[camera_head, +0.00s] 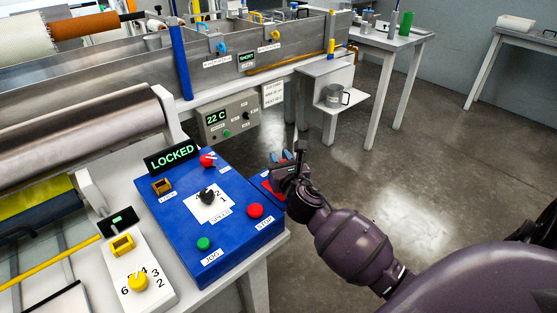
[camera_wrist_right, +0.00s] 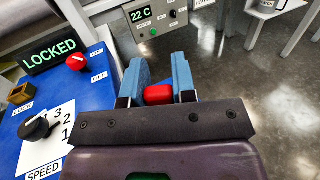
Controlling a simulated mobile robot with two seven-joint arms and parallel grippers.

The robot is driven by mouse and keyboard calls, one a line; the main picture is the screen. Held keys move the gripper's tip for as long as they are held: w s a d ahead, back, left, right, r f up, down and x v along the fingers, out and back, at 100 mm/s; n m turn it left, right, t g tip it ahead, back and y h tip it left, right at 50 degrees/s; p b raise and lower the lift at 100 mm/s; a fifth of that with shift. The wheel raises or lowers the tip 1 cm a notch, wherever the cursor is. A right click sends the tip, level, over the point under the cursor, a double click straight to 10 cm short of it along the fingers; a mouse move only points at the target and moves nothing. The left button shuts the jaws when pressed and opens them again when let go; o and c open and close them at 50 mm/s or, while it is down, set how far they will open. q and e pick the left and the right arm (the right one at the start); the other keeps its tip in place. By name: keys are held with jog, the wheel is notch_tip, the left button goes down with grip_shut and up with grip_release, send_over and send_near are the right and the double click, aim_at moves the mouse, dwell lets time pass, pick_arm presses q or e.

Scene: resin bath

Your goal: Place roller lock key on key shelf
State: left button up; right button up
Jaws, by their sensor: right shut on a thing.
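My right gripper (camera_head: 278,162) is just off the right edge of the blue control console (camera_head: 222,232), in the head view. In the right wrist view its blue fingers (camera_wrist_right: 158,88) are shut on a small red piece, the roller lock key (camera_wrist_right: 158,95). Only the key's red top shows; the rest is hidden between the fingers. In the head view a red patch with blue (camera_head: 270,188) lies below the gripper beside the console, partly hidden; I cannot tell whether it is the key shelf. My left gripper is out of view.
The console carries a LOCKED display (camera_head: 171,155), a red knob (camera_head: 207,160), a black speed knob (camera_head: 207,196), a red stop button (camera_head: 255,211) and a green jog button (camera_head: 203,243). A grey 22 C control box (camera_head: 230,118) stands behind. Open floor lies to the right.

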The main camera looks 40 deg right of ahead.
jog(key=shift+r, duration=0.1)
jog(key=o, duration=0.9)
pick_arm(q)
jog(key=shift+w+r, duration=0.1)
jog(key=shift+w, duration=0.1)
